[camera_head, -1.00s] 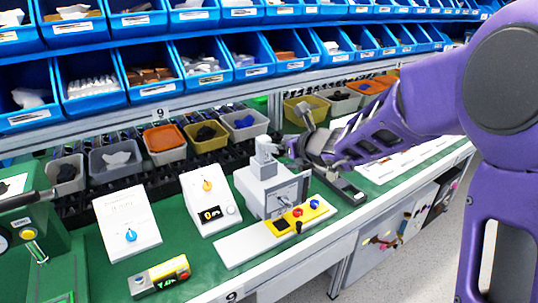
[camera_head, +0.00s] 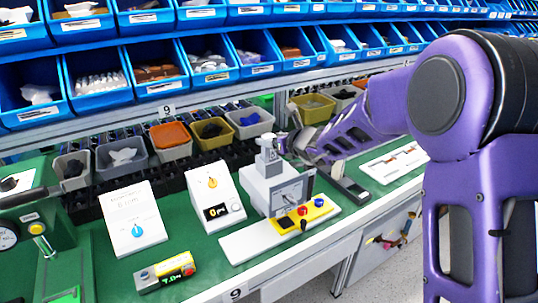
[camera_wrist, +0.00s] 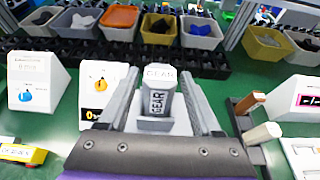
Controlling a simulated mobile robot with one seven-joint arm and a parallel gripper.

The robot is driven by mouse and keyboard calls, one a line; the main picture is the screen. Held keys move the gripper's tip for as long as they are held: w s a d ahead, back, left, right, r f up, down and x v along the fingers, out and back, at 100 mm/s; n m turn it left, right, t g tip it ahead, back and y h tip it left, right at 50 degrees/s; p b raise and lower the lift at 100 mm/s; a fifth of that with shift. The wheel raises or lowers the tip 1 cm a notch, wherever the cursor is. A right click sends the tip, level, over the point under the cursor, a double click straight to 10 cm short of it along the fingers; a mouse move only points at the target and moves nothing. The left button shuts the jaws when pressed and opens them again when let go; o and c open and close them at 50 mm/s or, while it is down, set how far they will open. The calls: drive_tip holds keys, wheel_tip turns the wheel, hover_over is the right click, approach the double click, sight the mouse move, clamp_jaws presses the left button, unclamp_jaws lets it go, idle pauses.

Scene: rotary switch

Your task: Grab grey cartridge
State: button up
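The grey cartridge (camera_wrist: 158,100), marked GEAR on its top and front, stands upright in the wrist view. In the head view the cartridge (camera_head: 267,150) sits on top of a grey box-shaped machine (camera_head: 268,186). My gripper (camera_wrist: 159,75) has its two grey fingers apart, one to the left and one to the right of the cartridge in the wrist view. Whether the fingers touch it cannot be told. In the head view my gripper (camera_head: 286,143) is just right of the cartridge's upper part, partly hidden by its own wrist.
White boxes with a blue knob (camera_head: 132,217) and an orange knob (camera_head: 214,196) stand left of the machine. A yellow button panel (camera_head: 306,213) is at its front. Small bins (camera_head: 170,141) line the back.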

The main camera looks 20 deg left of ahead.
clamp_jaws()
idle(1.1)
